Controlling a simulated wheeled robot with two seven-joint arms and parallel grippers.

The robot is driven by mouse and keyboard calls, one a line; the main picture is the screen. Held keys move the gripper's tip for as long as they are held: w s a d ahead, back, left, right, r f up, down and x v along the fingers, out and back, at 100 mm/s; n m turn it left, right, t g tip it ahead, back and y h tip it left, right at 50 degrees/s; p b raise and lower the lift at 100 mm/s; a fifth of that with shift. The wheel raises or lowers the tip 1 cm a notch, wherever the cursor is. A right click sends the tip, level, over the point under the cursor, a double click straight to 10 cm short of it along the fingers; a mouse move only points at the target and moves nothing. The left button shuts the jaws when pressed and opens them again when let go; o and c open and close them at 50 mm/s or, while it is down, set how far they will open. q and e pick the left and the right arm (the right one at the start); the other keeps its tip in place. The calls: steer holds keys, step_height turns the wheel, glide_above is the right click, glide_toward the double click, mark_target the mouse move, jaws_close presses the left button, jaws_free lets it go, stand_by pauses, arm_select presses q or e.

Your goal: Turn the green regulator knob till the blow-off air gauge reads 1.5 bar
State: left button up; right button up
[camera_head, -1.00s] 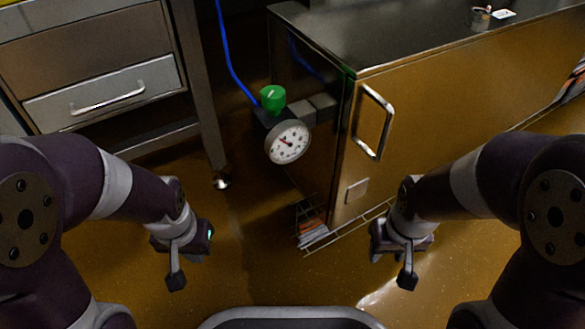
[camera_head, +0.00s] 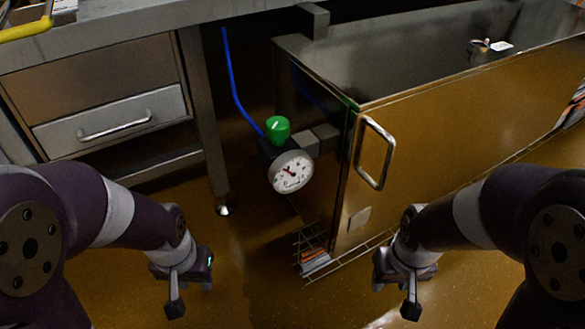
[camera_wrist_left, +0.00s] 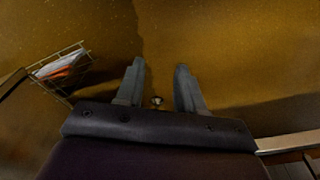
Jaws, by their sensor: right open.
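The green regulator knob (camera_head: 277,129) sits on top of a dark regulator body, with a blue hose running up from it. The round white gauge (camera_head: 291,172) faces me just below the knob; its needle and numbers are too small to read surely. My left gripper (camera_head: 174,308) is lower left of the gauge and well apart from it. In the left wrist view its two fingers (camera_wrist_left: 158,88) are spread with nothing between them. My right gripper (camera_head: 411,309) is open, lower right of the gauge, and touches nothing.
A cabinet with a metal handle (camera_head: 374,153) stands right of the regulator. A wire rack (camera_head: 312,252) with papers hangs low at its corner. A steel bench with a drawer (camera_head: 112,120) stands at the left. The brown floor (camera_head: 262,285) between my grippers is clear.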

arm_select(q)
steer(key=o, duration=0.4)
steer(key=s+a+r+g+p, duration=0.1)
steer(key=s+a+r+p, duration=0.1)
steer(key=r+p, duration=0.5)
steer(key=a+p, duration=0.1)
steer(key=p, duration=0.1)
steer(key=shift+s+n+g+p, duration=0.3)
steer(key=shift+s+g+p, duration=0.05)
steer(key=shift+s+g, duration=0.05)
steer(key=m+t+h+p, duration=1)
steer(key=t+h+p, duration=0.3)
glide_toward(286, 120)
steer(key=b+x, duration=0.1)
steer(key=x, duration=0.2)
steer(key=b+x, duration=0.1)
steer(key=x, duration=0.2)
steer(key=b+x, duration=0.1)
steer(key=x, duration=0.2)
steer(key=shift+w+a+f, duration=0.1)
steer(key=shift+w+f, duration=0.15)
steer(key=shift+f, duration=0.15)
steer(key=shift+w+d+r+b, duration=0.15)
steer(key=shift+w+d+b, duration=0.15)
steer(key=shift+w+d, duration=0.1)
